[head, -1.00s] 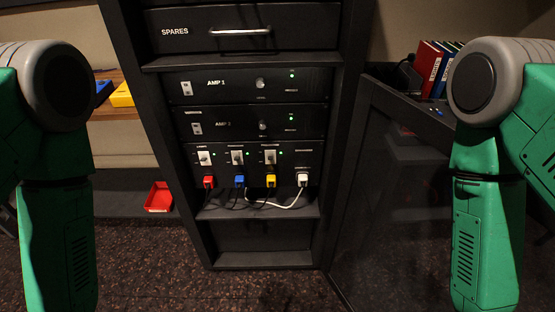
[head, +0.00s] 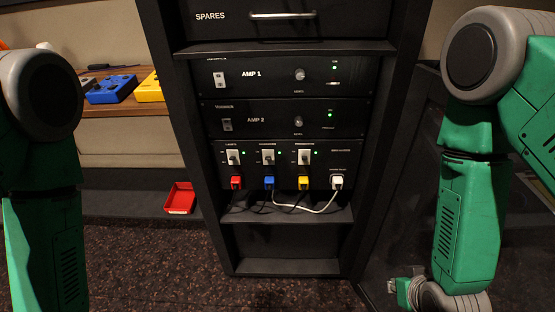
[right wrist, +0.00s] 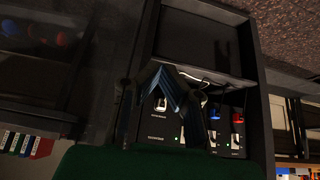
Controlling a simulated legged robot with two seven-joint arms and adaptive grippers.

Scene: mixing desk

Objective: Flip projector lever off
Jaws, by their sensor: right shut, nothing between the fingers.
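The projector lever (head: 304,157) is the rightmost of three white-plated levers on the breaker panel (head: 345,160), above the yellow plug (head: 304,183). A green light glows beside it. Its exact tilt is too small to tell. My right gripper (right wrist: 168,78) shows in the right wrist view, shut and empty, with its dark fingers in front of the panel. The fingers hide the yellow plug and part of the projector lever area there; contact cannot be told. In the head view my right arm is at the right, with its gripper out of sight. My left gripper is out of view.
The lights lever (head: 233,157) and a middle lever (head: 268,157) are close by. Red (head: 237,183), blue (head: 269,183) and white (head: 337,182) plugs sit below, with a loose white cable (head: 318,210). The rack's side walls flank the panel. A red tray (head: 180,198) lies left.

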